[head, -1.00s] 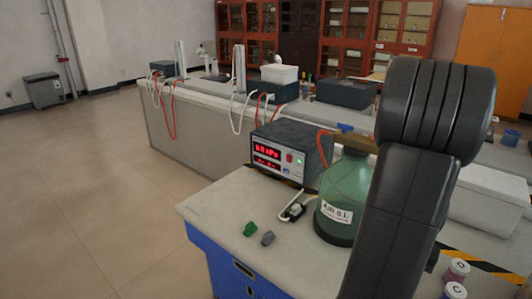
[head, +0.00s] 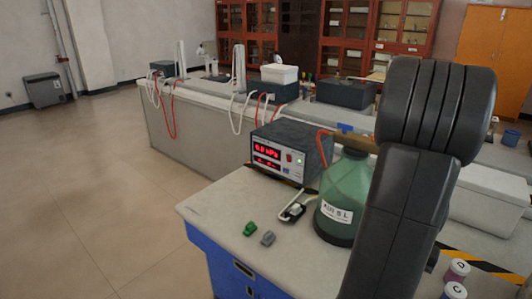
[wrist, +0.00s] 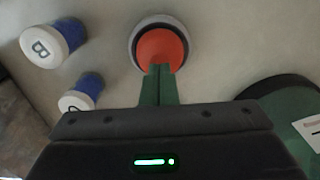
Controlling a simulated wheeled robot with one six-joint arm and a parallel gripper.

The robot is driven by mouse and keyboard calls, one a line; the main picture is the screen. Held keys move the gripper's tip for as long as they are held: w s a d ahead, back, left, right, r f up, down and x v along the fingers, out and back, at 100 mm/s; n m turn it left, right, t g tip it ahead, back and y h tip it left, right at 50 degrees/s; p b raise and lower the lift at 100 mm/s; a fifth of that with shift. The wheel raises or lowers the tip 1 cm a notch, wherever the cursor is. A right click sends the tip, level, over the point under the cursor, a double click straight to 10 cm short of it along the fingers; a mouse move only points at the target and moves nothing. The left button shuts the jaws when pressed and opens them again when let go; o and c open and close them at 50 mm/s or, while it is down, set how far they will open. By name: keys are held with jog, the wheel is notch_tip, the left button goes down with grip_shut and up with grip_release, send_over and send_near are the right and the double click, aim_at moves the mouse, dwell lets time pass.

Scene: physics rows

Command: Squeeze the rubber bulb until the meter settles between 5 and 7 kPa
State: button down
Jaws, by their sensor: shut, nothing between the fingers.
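The orange-red rubber bulb (wrist: 160,48) sits in a dark and pale round base at the top middle of the wrist view. My gripper (wrist: 160,68) is shut, its green fingers together with nothing between them. Their tips overlap the bulb's near edge in the picture; I cannot tell whether they press on it. The bulb and gripper are hidden in the head view. The meter (head: 290,150) is a dark box with red digits that look like 6.0 kPa, though the first digit is small and blurry.
A green air bottle (head: 345,195) stands right of the meter and shows at right in the wrist view (wrist: 275,110). Small green and grey pieces (head: 250,228) (head: 268,238) rest near the bench edge.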

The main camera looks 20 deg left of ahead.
jog(key=shift+f+b, duration=1.35)
jog(key=shift+f, duration=0.55)
jog(key=shift+r+p, duration=1.3)
jog(key=shift+r, duration=0.4)
jog(key=shift+f, duration=0.1)
jog(key=shift+f+b, duration=1.3)
jog(key=shift+f, duration=0.3)
jog(key=shift+r+p, duration=1.35)
jog(key=shift+r, duration=0.4)
jog(key=shift+f, duration=0.15)
